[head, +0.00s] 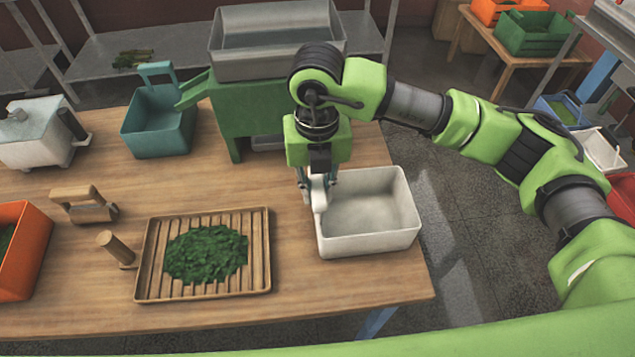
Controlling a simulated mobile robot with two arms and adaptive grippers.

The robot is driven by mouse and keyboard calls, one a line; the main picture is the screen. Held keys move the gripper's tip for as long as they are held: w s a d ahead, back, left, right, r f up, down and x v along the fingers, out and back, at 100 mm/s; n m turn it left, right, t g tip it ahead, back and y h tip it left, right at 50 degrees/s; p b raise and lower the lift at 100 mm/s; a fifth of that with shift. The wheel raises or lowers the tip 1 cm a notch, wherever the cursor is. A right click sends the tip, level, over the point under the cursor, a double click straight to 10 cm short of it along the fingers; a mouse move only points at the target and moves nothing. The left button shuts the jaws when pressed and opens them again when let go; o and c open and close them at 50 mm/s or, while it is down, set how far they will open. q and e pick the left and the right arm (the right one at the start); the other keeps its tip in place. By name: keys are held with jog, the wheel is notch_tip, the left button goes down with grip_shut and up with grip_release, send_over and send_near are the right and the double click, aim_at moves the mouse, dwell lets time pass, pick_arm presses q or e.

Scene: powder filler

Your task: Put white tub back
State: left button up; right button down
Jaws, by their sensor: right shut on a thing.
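The white tub (372,243) is an open rectangular container at the right part of the wooden table, near its right edge. It looks empty. My right gripper (318,190) reaches down from above at the tub's left side and is shut on the tub's left wall. I cannot tell whether the tub rests on the table or is slightly raised. My left gripper is not in view.
A slatted wooden tray (259,276) with green leaves lies left of the tub. Behind stands a green machine (230,112) with a grey hopper (278,57). A teal bin (160,125), an orange bin (30,255) and a wooden-handled tool (88,208) stand farther left.

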jog(key=shift+f, duration=0.15)
jog(key=c, duration=1.9)
grip_release()
jog(key=shift+r, duration=0.25)
notch_tip(320, 180, up, 11)
jog(key=b, duration=0.4)
jog(key=shift+f, duration=0.2)
jog(key=shift+r, duration=0.6)
